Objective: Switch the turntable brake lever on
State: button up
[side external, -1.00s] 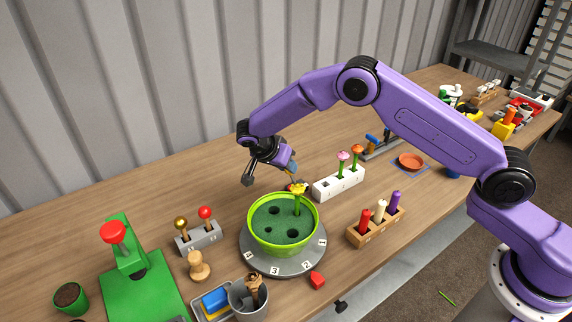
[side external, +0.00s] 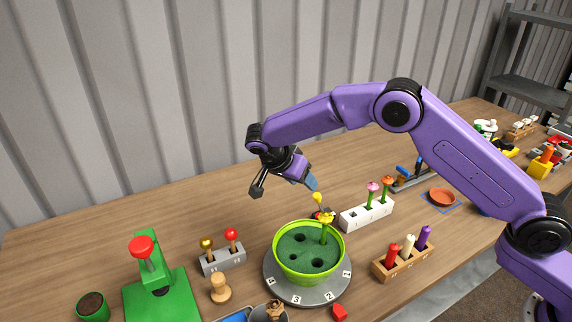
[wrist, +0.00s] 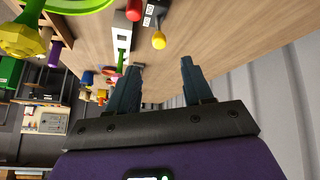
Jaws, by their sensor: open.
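The turntable (side external: 272,288) is a grey disc with numbered tags around its edge, and a green bowl (side external: 283,272) stands on it. Behind the bowl is a small lever with a yellow knob (side external: 317,197), which I take for the brake lever. In the wrist view its yellow knob (wrist: 158,40) sticks out from a dark labelled base (wrist: 154,14). I cannot tell its setting. My gripper (side external: 285,188) is open and empty above the table behind the bowl, apart from the lever. In the wrist view the knob lies just beyond the fingertips (wrist: 161,68).
A white block (side external: 352,218) holding tulips stands right of the lever. A wooden rack (side external: 402,265) with coloured pegs is at the front right. A grey box (side external: 222,260) with two knobbed levers and a green press (side external: 158,290) are left.

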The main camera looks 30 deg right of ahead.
jog(key=v, duration=0.8)
jog(key=shift+a+r, duration=0.2)
jog(key=shift+r, duration=0.05)
jog(key=shift+s, duration=0.1)
jog(key=s+d+n+y, duration=0.2)
jog(key=s+d+n, duration=0.4)
jog(key=s, duration=0.6)
jog(key=s+d+r+n+g+y, duration=0.1)
jog(key=s+d+n+y, duration=0.2)
jog(key=s+d+n, duration=0.3)
jog(key=s+d+n+y, duration=0.2)
jog(key=s+d+n, duration=0.5)
jog(key=s+n, duration=0.6)
jog(key=s, duration=0.7)
jog(key=shift+r, duration=0.4)
jog(key=shift+s, duration=0.15)
